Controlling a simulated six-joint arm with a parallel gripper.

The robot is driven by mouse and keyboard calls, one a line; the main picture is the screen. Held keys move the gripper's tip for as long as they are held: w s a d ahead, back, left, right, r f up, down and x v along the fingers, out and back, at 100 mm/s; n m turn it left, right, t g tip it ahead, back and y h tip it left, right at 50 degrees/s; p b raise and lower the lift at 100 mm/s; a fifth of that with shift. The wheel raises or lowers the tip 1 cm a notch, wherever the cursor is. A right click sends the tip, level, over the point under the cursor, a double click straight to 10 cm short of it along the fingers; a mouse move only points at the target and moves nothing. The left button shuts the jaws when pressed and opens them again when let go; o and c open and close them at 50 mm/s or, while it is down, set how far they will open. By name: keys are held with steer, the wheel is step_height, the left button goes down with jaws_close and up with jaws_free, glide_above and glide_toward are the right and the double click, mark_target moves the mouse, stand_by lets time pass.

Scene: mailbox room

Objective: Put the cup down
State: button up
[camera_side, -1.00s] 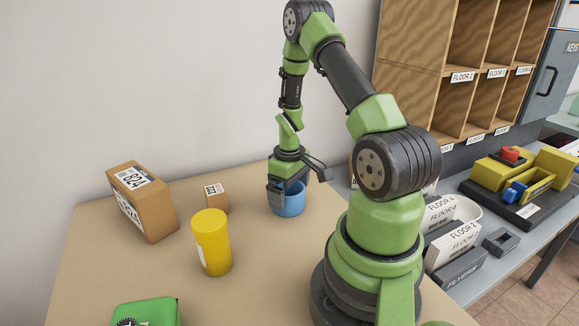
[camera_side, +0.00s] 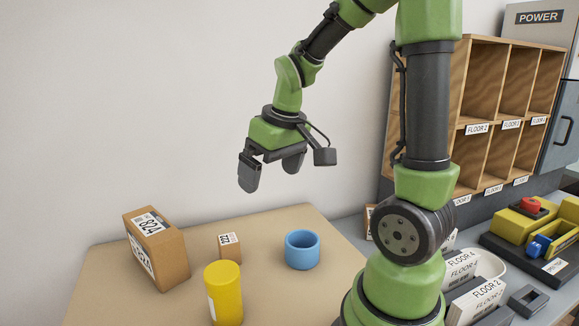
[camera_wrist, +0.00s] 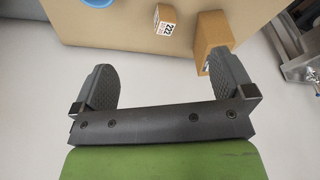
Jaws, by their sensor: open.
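The blue cup (camera_side: 302,251) stands upright on the tan table (camera_side: 272,224), toward its back right. Its rim also shows at the top left edge of the wrist view (camera_wrist: 98,3), mostly cut off. My gripper (camera_side: 269,179) is open and empty, well above the table and up and to the left of the cup in the side view. In the wrist view my two fingers (camera_wrist: 166,88) are wide apart with nothing between them.
A large box marked 824 (camera_side: 157,250), a small box marked 222 (camera_side: 230,246) and a yellow canister (camera_side: 223,292) stand left of the cup. Wooden pigeonholes (camera_side: 500,110) and a side bench with trays are at the right. The air around my gripper is clear.

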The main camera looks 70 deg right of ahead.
steer(key=s+a+r+t+y, duration=0.1)
steer(key=s+a+r+t, duration=0.1)
steer(key=a, duration=0.4)
steer(key=s+a+r+t+y, duration=0.1)
steer(key=s+a+r+t, duration=0.1)
steer(key=s+a+r, duration=0.2)
steer(key=s+a, duration=0.2)
steer(key=shift+a+r+y, duration=0.35)
steer(key=shift+y, duration=0.05)
